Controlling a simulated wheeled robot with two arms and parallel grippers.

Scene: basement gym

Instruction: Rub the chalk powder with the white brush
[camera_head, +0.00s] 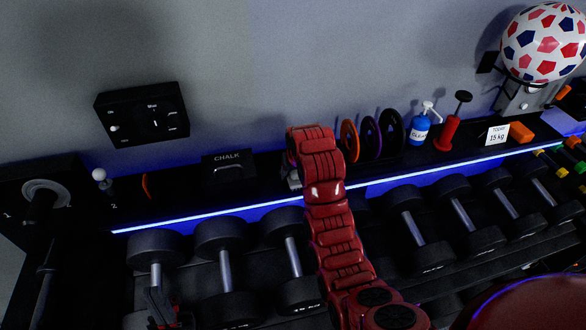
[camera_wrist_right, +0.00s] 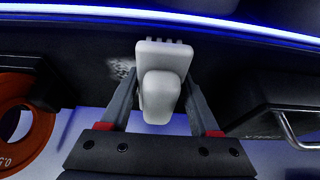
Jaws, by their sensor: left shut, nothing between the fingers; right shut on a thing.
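The white brush (camera_wrist_right: 162,85) is held between the fingers of my right gripper (camera_wrist_right: 160,92) in the right wrist view. The chalk powder (camera_wrist_right: 121,68) shows as a pale speckled patch on the dark shelf, just left of the brush and partly hidden by it and a finger. I cannot tell whether the bristles touch the shelf. In the head view my right gripper (camera_head: 294,178) is at the shelf, mostly hidden behind my red arm. My left gripper (camera_head: 161,306) is shut and empty, low at the left in front of the dumbbells.
The black chalk box (camera_head: 230,165) stands left of my right gripper; its handle shows in the wrist view (camera_wrist_right: 298,132). An orange disc (camera_head: 349,141) and other plates stand to the right, then a blue bottle (camera_head: 420,129). Dumbbells (camera_head: 226,265) line the rack below.

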